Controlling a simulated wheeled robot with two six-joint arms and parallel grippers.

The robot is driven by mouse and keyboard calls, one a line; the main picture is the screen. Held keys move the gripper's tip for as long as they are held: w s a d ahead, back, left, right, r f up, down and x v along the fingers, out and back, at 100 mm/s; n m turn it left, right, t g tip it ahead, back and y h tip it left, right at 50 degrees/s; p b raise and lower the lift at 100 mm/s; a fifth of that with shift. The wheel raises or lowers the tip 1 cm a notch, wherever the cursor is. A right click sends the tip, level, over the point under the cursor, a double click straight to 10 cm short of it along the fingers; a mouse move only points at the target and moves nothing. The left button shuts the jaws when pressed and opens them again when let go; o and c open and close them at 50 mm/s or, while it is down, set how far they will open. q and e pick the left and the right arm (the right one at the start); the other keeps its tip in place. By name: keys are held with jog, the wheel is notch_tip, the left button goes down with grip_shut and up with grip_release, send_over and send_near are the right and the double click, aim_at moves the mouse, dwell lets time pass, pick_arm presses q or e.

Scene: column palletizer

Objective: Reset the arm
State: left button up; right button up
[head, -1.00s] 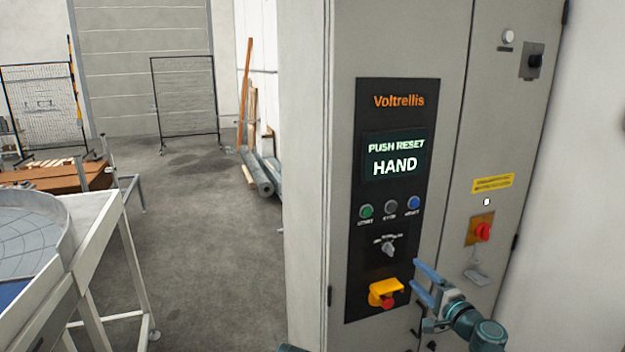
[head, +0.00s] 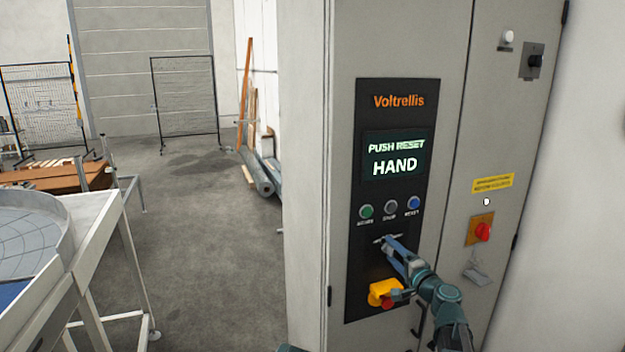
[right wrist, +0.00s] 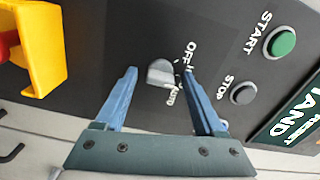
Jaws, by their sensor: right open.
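The grey control cabinet (head: 305,200) carries a black Voltrellis panel (head: 350,290). Its display (head: 395,178) reads "PUSH RESET" and "HAND". Below are a green start button (head: 366,211), a dark stop button (head: 390,207) and a blue reset button (head: 413,203). My right gripper (head: 386,241) is open at the selector switch below the buttons. In the right wrist view the grey selector knob (right wrist: 160,73) appears between the two blue fingertips, with a gap on each side. I cannot tell how deep the fingers reach. In the head view the gripper hides the knob. My left gripper is not in view.
A red button in a yellow guard (head: 380,291) sits just below my right gripper. A red rotary switch (head: 483,232) is on the right door. A white-framed table (head: 95,225) stands at left. Pipes and planks (head: 258,172) lean behind the cabinet. The floor between is clear.

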jog(key=n, duration=0.7)
jog(key=shift+r+n, duration=0.1)
jog(key=shift+n, duration=0.3)
jog(key=shift+s, duration=0.25)
